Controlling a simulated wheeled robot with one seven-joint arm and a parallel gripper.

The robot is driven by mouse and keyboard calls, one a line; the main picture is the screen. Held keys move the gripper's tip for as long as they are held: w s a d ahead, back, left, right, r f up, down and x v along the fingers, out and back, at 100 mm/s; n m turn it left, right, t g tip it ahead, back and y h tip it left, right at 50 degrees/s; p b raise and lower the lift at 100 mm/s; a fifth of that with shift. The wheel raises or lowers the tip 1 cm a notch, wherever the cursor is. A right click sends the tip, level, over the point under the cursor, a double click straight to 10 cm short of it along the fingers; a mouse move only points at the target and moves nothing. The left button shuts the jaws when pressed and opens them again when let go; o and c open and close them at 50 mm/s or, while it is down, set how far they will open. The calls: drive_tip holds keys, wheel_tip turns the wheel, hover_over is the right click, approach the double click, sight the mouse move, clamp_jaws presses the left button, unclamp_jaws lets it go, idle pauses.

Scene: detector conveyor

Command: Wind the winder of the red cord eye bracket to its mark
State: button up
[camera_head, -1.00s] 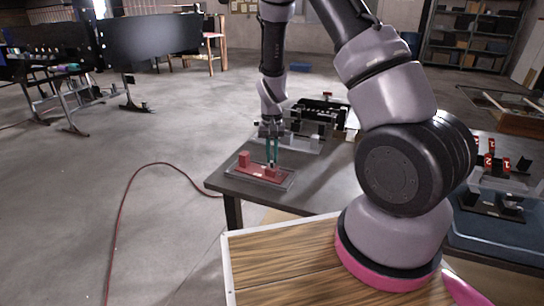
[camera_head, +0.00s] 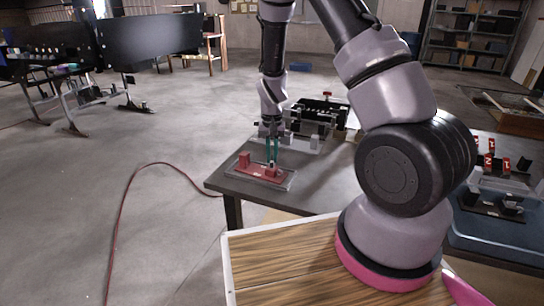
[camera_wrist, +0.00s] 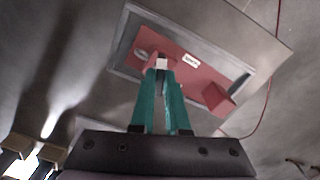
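The red cord eye bracket (camera_head: 262,173) lies on a grey tray on the dark table. In the wrist view its red plate (camera_wrist: 190,66) carries a small white label, a raised red block at the right end and a round metal eye at the left. My gripper (camera_head: 272,161) points down over the plate's near right part. Its teal fingers (camera_wrist: 161,72) close on a small pale piece, the winder (camera_wrist: 162,63), beside a red block. The fingers hide most of the winder, and I cannot make out its mark.
A black device on a pale base (camera_head: 318,118) stands behind on the same table (camera_head: 222,176). A red cable (camera_head: 128,190) runs over the floor at the left.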

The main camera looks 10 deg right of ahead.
sight(272, 158)
drive_tip(key=o, duration=0.4)
wheel_tip(272, 158, up, 11)
drive_tip(key=shift+f, duration=0.1)
idle(0.3)
